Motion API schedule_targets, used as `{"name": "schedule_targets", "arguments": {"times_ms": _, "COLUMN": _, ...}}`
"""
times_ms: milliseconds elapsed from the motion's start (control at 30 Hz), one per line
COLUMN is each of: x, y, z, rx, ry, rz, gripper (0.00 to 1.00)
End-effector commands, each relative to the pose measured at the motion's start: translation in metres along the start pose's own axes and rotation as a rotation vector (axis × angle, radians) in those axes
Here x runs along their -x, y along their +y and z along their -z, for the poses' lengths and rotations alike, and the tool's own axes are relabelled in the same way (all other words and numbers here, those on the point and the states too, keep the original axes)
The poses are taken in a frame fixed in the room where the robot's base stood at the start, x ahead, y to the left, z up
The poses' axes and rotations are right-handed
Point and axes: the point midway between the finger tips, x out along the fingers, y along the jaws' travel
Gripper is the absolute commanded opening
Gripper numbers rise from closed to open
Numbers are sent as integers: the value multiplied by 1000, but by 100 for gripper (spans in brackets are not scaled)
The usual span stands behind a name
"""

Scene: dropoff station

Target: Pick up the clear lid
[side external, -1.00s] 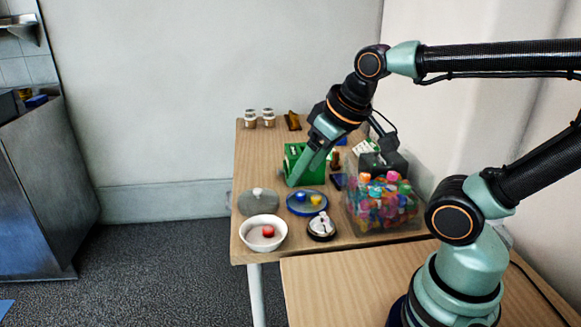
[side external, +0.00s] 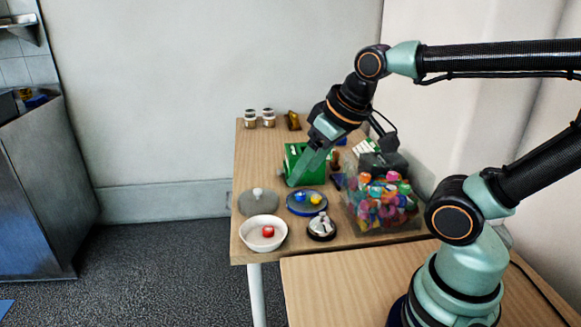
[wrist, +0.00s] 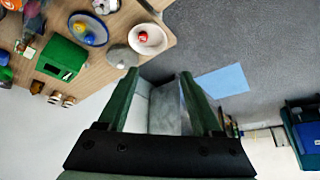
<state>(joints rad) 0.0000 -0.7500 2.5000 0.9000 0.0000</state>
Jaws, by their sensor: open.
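The clear lid (side external: 258,203) is a greyish see-through dome with a pale knob. It lies on the wooden table near its left edge, behind the white bowl. In the wrist view the lid (wrist: 121,57) shows beside the bowl, to the upper left of my fingers. My gripper (side external: 291,182) is above the table in front of the green box, to the right of the lid and apart from it. In the wrist view my gripper (wrist: 158,77) has its two green fingers spread with nothing between them.
The white bowl (side external: 251,244) holds a red item. A blue plate (side external: 293,208) with blue and yellow items, a green box (side external: 318,174) and a clear bin (side external: 352,217) of colourful pieces stand nearby. Small jars (side external: 250,119) stand at the back. The table edge is close to the lid.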

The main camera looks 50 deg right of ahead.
Motion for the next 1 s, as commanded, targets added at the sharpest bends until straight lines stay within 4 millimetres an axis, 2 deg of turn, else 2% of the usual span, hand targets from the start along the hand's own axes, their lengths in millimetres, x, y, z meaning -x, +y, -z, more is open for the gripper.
{"name": "schedule_targets", "arguments": {"times_ms": 133, "x": 1, "y": 1, "z": 6, "rx": -25, "ry": -8, "rz": -2, "gripper": 67}}
{"name": "schedule_targets", "arguments": {"times_ms": 233, "x": 3, "y": 5, "z": 21, "rx": -91, "ry": -32, "rz": -8, "gripper": 67}}
{"name": "schedule_targets", "arguments": {"times_ms": 367, "x": 3, "y": 13, "z": 52, "rx": -231, "ry": -76, "rz": -25, "gripper": 67}}
{"name": "schedule_targets", "arguments": {"times_ms": 533, "x": -7, "y": 27, "z": 93, "rx": -437, "ry": -136, "rz": -56, "gripper": 67}}
{"name": "schedule_targets", "arguments": {"times_ms": 767, "x": -36, "y": 50, "z": 142, "rx": -709, "ry": -212, "rz": -112, "gripper": 67}}
{"name": "schedule_targets", "arguments": {"times_ms": 1000, "x": -84, "y": 79, "z": 178, "rx": -995, "ry": -282, "rz": -188, "gripper": 67}}
